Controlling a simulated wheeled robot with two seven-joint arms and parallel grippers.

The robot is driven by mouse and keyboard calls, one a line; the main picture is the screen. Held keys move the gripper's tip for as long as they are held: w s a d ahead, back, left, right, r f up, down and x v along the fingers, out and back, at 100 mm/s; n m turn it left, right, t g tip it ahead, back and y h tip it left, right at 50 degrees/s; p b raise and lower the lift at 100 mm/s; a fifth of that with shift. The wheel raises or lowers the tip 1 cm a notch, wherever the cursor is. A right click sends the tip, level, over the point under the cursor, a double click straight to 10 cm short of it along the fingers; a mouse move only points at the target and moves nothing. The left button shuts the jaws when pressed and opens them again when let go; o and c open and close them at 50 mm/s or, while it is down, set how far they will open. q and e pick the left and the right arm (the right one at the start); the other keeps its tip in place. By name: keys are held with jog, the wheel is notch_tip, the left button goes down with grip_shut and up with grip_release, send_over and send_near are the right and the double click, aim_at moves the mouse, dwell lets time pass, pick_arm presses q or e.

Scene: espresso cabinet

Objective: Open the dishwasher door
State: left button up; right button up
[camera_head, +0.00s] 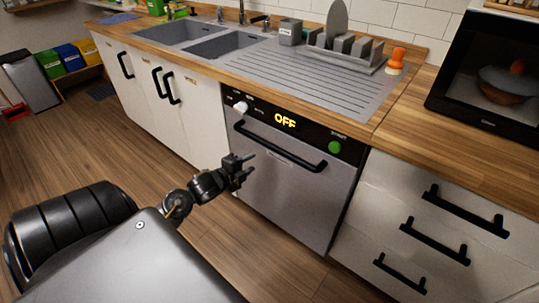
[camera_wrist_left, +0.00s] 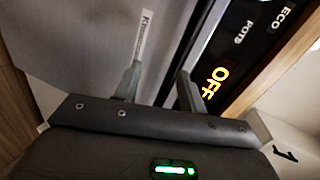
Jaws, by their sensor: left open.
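The dishwasher (camera_head: 285,195) stands under the counter with its grey front door closed. A black bar handle (camera_head: 280,147) runs across the top of the door. The black panel above it shows a lit yellow OFF (camera_head: 285,121) and a green button (camera_head: 334,147). My left gripper (camera_head: 249,165) is open in front of the door, close to the handle's left part. In the left wrist view its two fingers (camera_wrist_left: 158,82) are apart, pointing at the door (camera_wrist_left: 90,45) and the dark edge by the panel. I cannot tell whether they touch the handle. My right gripper is not in view.
White cabinets (camera_head: 130,75) with black handles stand left of the dishwasher, white drawers (camera_head: 440,225) to its right. A sink (camera_head: 185,32) and a drainer with a dish rack (camera_head: 345,50) are above. The wooden floor before the door is clear apart from my arm.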

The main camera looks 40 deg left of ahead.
aim_at(267, 147)
pick_arm(q)
jog(key=shift+m+t, duration=0.4)
jog(key=shift+m, duration=0.3)
jog(key=w, duration=0.7)
jog(key=w+r, duration=0.1)
jog(key=w, duration=0.2)
jog(key=shift+w+d+b, duration=0.15)
jog(key=shift+w+b, duration=0.2)
jog(key=shift+b, duration=0.05)
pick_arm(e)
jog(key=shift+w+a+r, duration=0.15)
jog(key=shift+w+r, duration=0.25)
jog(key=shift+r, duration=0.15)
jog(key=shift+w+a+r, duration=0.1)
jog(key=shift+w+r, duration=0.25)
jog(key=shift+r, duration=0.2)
pick_arm(q)
jog(key=shift+c, duration=0.3)
grip_shut()
